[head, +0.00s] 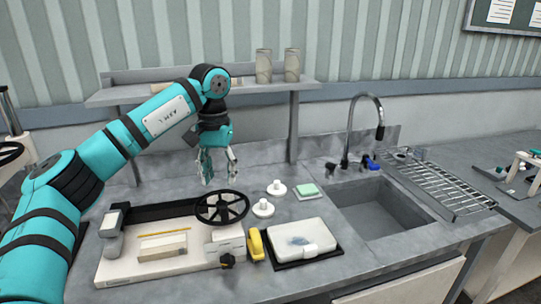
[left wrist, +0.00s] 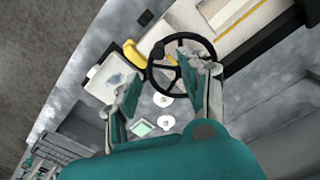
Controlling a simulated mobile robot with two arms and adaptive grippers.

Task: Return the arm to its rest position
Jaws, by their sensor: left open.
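My left arm (head: 137,130) is teal and black, comes in from the left and reaches over the counter. Its left gripper (head: 219,174) points down, open and empty, above the back of the counter behind the black handwheel (head: 222,208). In the left wrist view the two fingers (left wrist: 160,105) are spread apart, with the handwheel (left wrist: 183,40) and two white round pieces beyond them. Nothing is between the fingertips. My right arm is not seen in either view.
A white machine base (head: 130,268) carries the handwheel. Near it are a yellow object (head: 256,244), a white lidded box (head: 298,238), two white discs (head: 263,208) and a green sponge (head: 307,190). A shelf (head: 130,97) with two cups is behind the arm. A sink (head: 385,217) with a tall faucet (head: 350,130) lies right.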

